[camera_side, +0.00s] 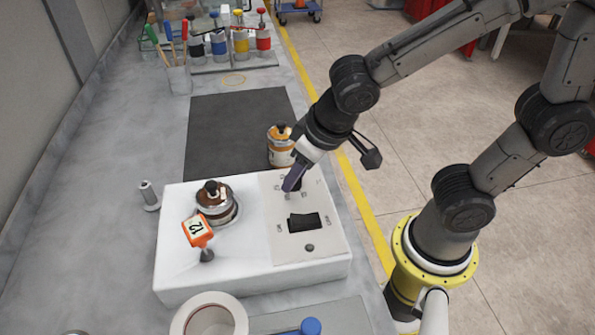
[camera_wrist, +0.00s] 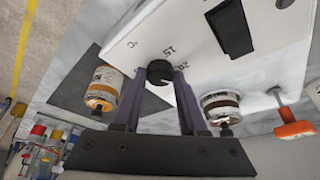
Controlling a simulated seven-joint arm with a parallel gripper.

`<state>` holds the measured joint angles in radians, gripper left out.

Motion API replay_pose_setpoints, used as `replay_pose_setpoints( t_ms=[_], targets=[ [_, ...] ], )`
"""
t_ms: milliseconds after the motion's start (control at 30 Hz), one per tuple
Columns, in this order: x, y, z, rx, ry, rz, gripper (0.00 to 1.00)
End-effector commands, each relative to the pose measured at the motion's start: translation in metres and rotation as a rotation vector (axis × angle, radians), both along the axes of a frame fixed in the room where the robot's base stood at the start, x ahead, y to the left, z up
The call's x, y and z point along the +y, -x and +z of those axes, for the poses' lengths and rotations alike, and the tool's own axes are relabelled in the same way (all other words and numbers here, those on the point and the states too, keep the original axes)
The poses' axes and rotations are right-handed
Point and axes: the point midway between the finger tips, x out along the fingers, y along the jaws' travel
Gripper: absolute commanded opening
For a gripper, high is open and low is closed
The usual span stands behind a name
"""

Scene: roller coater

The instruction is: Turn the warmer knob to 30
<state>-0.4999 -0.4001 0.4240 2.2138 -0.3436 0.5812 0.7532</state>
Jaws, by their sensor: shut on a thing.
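The warmer (camera_side: 180,265) is a white box with a grey control panel (camera_side: 300,258) on its right side. Its black round knob (camera_wrist: 159,71) sits between my fingers in the wrist view. The marks 15 and 20 and a °C label show around it; the 30 mark cannot be read, and the knob's pointer is unclear. My gripper (camera_side: 291,184) is shut on the knob at the panel's far end, its purple fingers hiding most of the knob in the side view. A black rocker switch (camera_side: 304,222) lies nearer on the panel.
Another jar (camera_side: 281,150) stands behind the box near my wrist. A dark mat (camera_side: 230,125) lies behind, a tape roll (camera_side: 209,318) in front. Paint bottles (camera_side: 241,42) stand at the back.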

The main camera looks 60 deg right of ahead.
Motion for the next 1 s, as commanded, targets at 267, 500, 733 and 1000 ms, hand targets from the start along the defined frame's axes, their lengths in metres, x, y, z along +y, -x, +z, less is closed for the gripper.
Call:
replay_pose_setpoints(
  t_ms=[267, 500, 733, 1000],
  targets=[
    [0.0037, -0.0002, 0.0004, -0.001, -0.001, -0.235, 0.00],
    [0.0054, -0.0012, 0.0003, 0.000, -0.002, -0.467, 0.00],
    [0.0068, -0.0021, 0.0000, 0.000, -0.002, -0.689, 0.00],
    [0.0087, -0.0040, -0.0004, 0.002, -0.003, -0.947, 0.00]
  ],
)
